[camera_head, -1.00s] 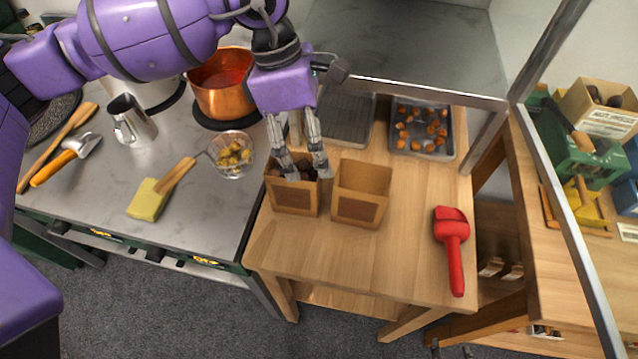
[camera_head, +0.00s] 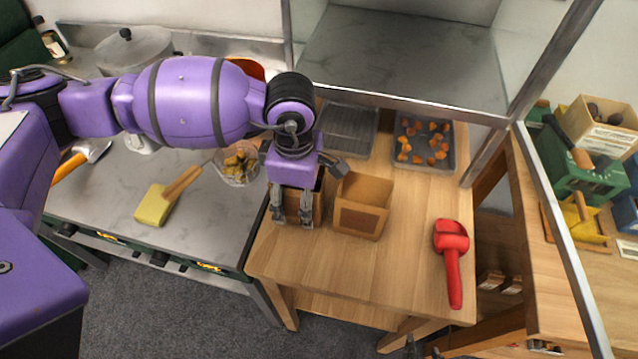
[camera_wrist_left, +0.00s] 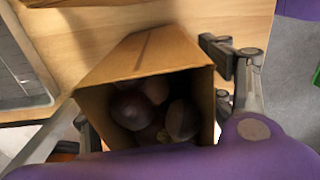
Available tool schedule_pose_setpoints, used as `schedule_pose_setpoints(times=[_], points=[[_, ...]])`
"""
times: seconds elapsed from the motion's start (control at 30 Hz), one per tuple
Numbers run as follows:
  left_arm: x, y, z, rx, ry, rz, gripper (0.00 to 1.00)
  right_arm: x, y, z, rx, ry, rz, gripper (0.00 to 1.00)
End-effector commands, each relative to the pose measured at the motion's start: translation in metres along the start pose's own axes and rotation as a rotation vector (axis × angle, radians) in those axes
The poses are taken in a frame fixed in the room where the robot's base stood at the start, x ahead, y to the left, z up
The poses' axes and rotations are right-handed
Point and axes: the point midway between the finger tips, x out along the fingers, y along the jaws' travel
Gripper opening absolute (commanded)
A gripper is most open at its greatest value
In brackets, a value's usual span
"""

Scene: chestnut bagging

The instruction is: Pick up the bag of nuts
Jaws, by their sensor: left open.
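The bag of nuts (camera_head: 291,205) is a brown, open-topped paper bag on the wooden table, partly hidden behind my left gripper (camera_head: 292,220) in the head view. In the left wrist view the bag (camera_wrist_left: 145,58) shows dark round chestnuts (camera_wrist_left: 150,110) inside. My left gripper points down over it and is open, with one finger at each side of the bag. I cannot tell whether the fingers touch it. Dark tips at the bottom edge of the head view seem to be my right gripper (camera_head: 422,350); its jaws are unclear.
An empty brown bag (camera_head: 361,212) stands just right of the nut bag. A red scoop (camera_head: 452,262) lies at the table's right. A tray (camera_head: 447,160) with orange-brown pieces lies behind. A metal-framed glass guard stands at the back. The table's front is clear.

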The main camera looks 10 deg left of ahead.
Motion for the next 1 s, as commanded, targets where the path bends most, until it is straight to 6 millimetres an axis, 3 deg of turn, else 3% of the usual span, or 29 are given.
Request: schedule_pose_setpoints(times=[0.2,0.67,1.0], points=[[0.0013,-0.0003,-0.0002,-0.001,0.000,-0.001,0.73,0.0000,-0.0002,0.0002,0.000,-0.001,0.000,0.40],[0.0009,-0.0002,-0.0002,-0.001,0.000,-0.001,0.13,0.0000,-0.0001,0.0002,-0.001,0.000,0.000,0.40],[-0.0081,0.0009,0.0002,-0.001,-0.002,0.003,0.12,0.0001,0.0000,0.0007,-0.001,-0.001,0.000,0.40]])
